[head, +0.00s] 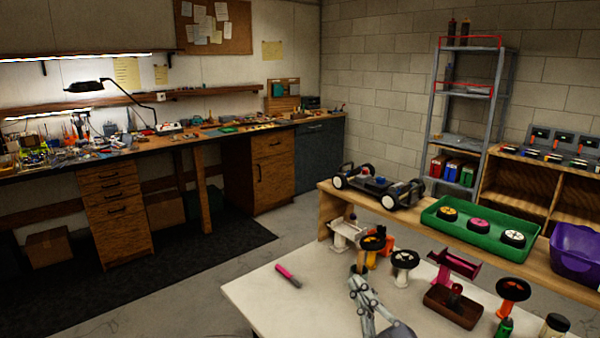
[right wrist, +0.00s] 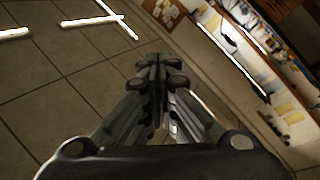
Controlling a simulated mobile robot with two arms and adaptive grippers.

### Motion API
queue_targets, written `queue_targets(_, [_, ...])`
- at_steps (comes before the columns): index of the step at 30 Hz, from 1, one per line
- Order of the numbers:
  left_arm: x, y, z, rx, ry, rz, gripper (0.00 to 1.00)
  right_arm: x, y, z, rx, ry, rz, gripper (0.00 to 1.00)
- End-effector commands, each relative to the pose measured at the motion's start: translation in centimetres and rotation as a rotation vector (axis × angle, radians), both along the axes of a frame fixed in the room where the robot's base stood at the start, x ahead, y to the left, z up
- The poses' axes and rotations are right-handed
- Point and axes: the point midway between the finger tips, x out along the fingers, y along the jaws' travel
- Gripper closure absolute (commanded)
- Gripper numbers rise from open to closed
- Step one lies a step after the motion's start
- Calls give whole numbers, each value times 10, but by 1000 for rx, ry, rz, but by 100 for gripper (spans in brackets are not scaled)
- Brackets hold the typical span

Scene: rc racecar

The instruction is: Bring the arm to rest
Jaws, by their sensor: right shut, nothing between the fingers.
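My right gripper (head: 358,283) shows at the bottom of the head view, over the white table (head: 262,300). Its fingers are together and hold nothing. In the right wrist view the shut fingers (right wrist: 161,66) stand in the middle, with the tiled ceiling, lights and the workbench side of the room behind them. A pink and dark pen-like item (head: 288,276) lies on the table to the left of the gripper. My left gripper is not in view.
Close to the right gripper are wheels on stands (head: 404,260) and a dark brown tray (head: 452,306). Behind are a car chassis (head: 378,186), a green tray (head: 478,250) with wheels and a purple bin (head: 575,250) on a wooden shelf. The table's left part is mostly clear.

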Motion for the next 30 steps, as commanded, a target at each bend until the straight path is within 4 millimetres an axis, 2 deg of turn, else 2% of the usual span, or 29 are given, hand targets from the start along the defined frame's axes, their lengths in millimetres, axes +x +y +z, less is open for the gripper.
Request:
queue_targets(3, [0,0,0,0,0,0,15,-13,-44,-49,129,218,-180,100])
queue_targets(5, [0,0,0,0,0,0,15,-26,-64,-78,174,341,-262,100])
queue_targets(8, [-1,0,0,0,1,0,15,-58,-88,-131,235,566,-376,100])
queue_targets(9, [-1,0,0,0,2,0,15,-75,-95,-152,252,660,-413,100])
queue_targets(11, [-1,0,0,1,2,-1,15,-103,-102,-181,272,800,-459,100])
queue_targets(12, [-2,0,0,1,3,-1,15,-122,-104,-198,280,889,-480,100])
queue_targets(15, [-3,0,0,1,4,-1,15,-168,-105,-231,289,1085,-513,100])
queue_targets(18, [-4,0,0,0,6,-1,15,-211,-102,-253,290,1251,-523,100])
queue_targets(25, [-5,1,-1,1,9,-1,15,-300,-88,-278,275,1567,-497,100])
queue_targets(26, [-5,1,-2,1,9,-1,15,-303,-87,-284,270,1586,-494,100])
queue_targets(30, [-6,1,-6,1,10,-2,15,-291,-86,-323,264,1589,-499,100])
